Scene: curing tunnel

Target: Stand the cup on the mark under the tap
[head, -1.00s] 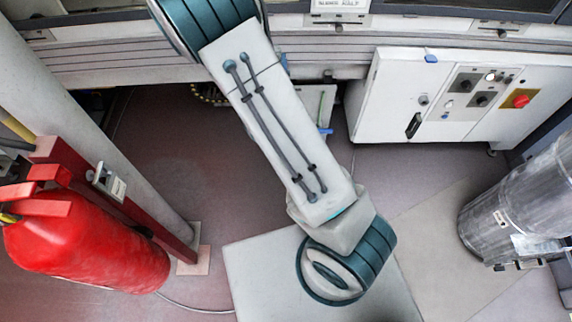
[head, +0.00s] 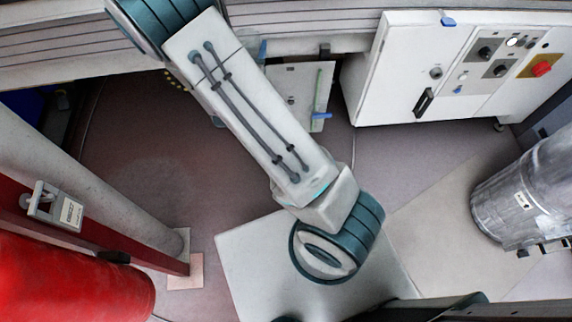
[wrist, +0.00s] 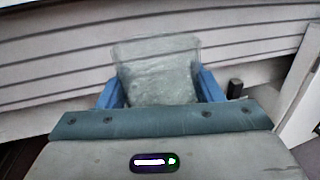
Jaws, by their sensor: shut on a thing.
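The cup (wrist: 158,75) is a pale, see-through vessel in the wrist view, with its wide rim toward the top of the picture. My gripper (wrist: 160,90) is shut on it, with one blue finger on each side. Its lower part is hidden behind the gripper's teal front edge. In the head view my arm shows, but I cannot make out the gripper or the cup there. Neither the tap nor the mark can be made out in either view.
A white control cabinet (head: 385,80) with a red button stands at upper right. A silver cylinder (head: 525,195) is at right. A red extinguisher (head: 70,280) and grey post (head: 90,170) are at left. Slatted panels (wrist: 50,60) lie behind the cup. Brown floor (head: 150,170) is open between.

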